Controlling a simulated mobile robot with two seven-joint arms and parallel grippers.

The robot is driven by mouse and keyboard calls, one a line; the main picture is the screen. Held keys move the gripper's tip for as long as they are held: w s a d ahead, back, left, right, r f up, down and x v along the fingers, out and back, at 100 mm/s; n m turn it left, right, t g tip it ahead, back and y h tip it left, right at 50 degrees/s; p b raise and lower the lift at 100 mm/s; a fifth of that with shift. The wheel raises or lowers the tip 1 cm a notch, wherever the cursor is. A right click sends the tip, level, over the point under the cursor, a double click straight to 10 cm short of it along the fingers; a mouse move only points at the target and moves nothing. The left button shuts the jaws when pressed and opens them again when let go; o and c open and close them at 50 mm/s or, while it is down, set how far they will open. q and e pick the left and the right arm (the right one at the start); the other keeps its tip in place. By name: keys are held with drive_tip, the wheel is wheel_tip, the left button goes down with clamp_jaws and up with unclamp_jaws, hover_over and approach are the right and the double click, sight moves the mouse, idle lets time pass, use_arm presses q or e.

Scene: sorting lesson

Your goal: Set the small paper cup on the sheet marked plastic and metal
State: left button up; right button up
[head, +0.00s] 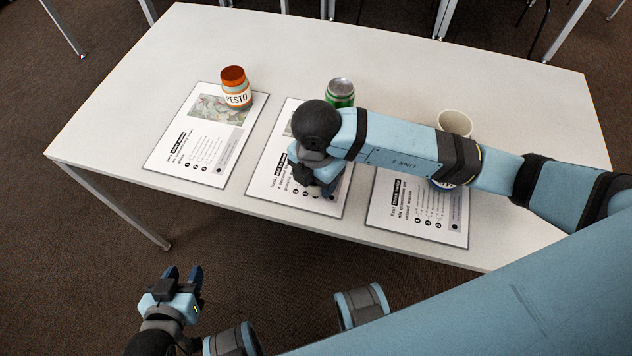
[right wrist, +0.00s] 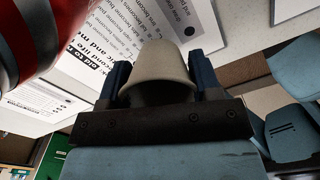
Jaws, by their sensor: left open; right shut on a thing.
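My right gripper (head: 328,188) is low over the middle sheet (head: 262,185) in the head view. In the right wrist view my right gripper (right wrist: 160,75) is shut on a small plain off-white paper cup (right wrist: 160,62), with a dark finger on each side. The head view hides this cup behind my wrist. The wrist view shows a printed sheet (right wrist: 115,25) behind the cup; I cannot tell whether the cup touches it. The printed headings are too small to read surely. My left gripper (head: 183,276) is open and empty, in front of the table.
A pesto jar (head: 236,88) stands on the left sheet (head: 165,160). A green can (head: 341,92) stands behind my right wrist. A larger pale cup (head: 455,122) stands behind my right forearm. The right sheet (head: 400,222) is partly covered by my arm. The table's (head: 140,80) left end is clear.

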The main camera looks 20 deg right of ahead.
drive_tip(key=shift+f, duration=1.05)
drive_tip(key=shift+f, duration=0.2)
drive_tip(key=o, duration=0.9)
drive_tip(key=shift+r, duration=0.1)
drive_tip(key=shift+o, duration=0.2)
drive_tip(key=shift+r, duration=0.1)
